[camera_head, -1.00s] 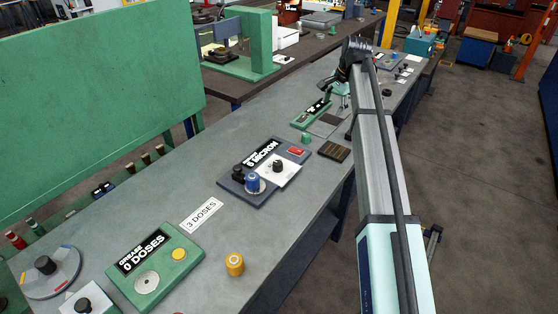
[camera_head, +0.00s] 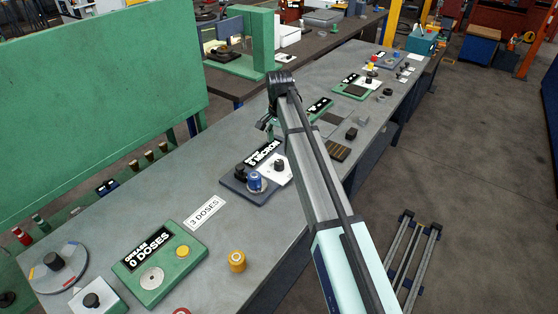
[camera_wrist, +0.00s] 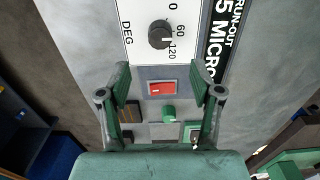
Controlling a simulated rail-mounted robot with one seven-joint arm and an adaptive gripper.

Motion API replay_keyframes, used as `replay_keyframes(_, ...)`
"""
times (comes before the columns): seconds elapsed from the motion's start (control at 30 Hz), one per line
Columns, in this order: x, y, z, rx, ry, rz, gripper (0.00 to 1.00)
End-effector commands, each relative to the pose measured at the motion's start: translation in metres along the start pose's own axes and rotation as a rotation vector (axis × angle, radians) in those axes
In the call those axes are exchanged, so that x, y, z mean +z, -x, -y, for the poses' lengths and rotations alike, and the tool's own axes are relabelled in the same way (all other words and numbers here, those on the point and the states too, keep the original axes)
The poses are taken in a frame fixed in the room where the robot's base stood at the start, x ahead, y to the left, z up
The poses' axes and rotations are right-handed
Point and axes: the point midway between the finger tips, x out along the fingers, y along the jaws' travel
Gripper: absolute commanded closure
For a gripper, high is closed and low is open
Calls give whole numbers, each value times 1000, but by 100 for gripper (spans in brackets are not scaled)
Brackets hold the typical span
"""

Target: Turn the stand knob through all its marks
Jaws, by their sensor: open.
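The black knob (camera_wrist: 159,35) stands on a white plate (camera_wrist: 143,60) marked DEG with 0, 60 and 120. It is on the grey-blue stand beside a display (camera_wrist: 215,50) reading RUN-OUT 5 MICRO, cut off by the picture edge. In the head view, the knob (camera_head: 278,165) is on the same stand (camera_head: 240,187), partly behind my arm. My gripper (camera_wrist: 161,82) is open and empty. Its green fingers are apart, with the knob beyond their tips in the wrist view. In the head view my gripper (camera_head: 268,126) is over the bench behind the stand. Which mark the knob points at is unclear.
A red rocker switch (camera_wrist: 161,87) shows between my fingers.

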Motion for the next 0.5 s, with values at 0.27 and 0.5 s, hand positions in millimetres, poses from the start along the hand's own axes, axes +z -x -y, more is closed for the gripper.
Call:
replay_keyframes(0.27, 1, -53, -1, 2, 0, 2, 35)
replay_keyframes(0.5, 0, -88, 0, 1, 0, 1, 35)
